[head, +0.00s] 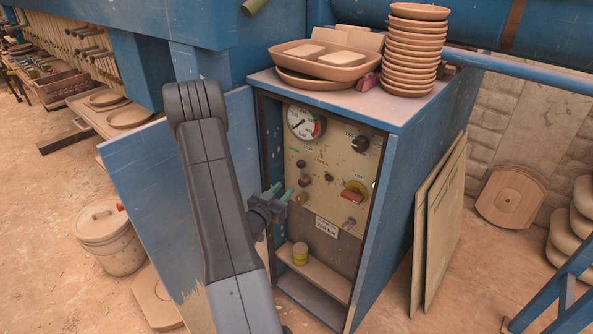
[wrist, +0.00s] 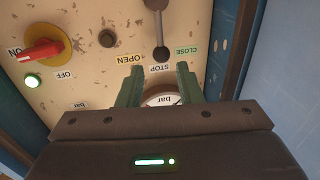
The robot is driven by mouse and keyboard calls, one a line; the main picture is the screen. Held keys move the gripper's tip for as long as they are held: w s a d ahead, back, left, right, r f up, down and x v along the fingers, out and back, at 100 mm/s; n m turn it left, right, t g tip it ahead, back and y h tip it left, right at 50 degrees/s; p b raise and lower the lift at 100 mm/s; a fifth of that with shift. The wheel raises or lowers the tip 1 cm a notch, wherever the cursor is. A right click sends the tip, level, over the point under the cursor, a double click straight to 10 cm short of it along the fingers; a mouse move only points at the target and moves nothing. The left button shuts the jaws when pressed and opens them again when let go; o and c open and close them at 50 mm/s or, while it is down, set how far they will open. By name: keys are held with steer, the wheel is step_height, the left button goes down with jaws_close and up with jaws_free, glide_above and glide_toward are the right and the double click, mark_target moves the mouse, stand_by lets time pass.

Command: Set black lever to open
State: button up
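The black lever (head: 302,172) sits on the cream control panel (head: 335,160) in the head view. The wrist view looks upside down and shows the lever (wrist: 160,32) with its round knob at the STOP label (wrist: 160,68), between the OPEN label (wrist: 129,59) and the CLOSE label (wrist: 186,50). My gripper (head: 283,192) is in front of the panel, just left of and below the lever in the head view. In the wrist view my gripper (wrist: 158,82) has its green fingers apart, with nothing held; the lever knob is just beyond the fingertips, apart from them.
A pressure gauge (head: 302,122), a red switch (head: 354,193) and a black knob (head: 360,144) share the panel. The blue cabinet (head: 384,220) encloses it, its open door (head: 150,200) behind my arm. Stacked clay dishes (head: 412,50) stand on top. A small yellow jar (head: 300,254) is on the shelf below.

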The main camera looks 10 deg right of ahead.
mark_target(301, 170)
steer(key=p+x, duration=0.1)
steer(key=x, duration=0.9)
steer(key=shift+w+d, duration=0.15)
steer(key=shift+w, duration=0.05)
jaws_close()
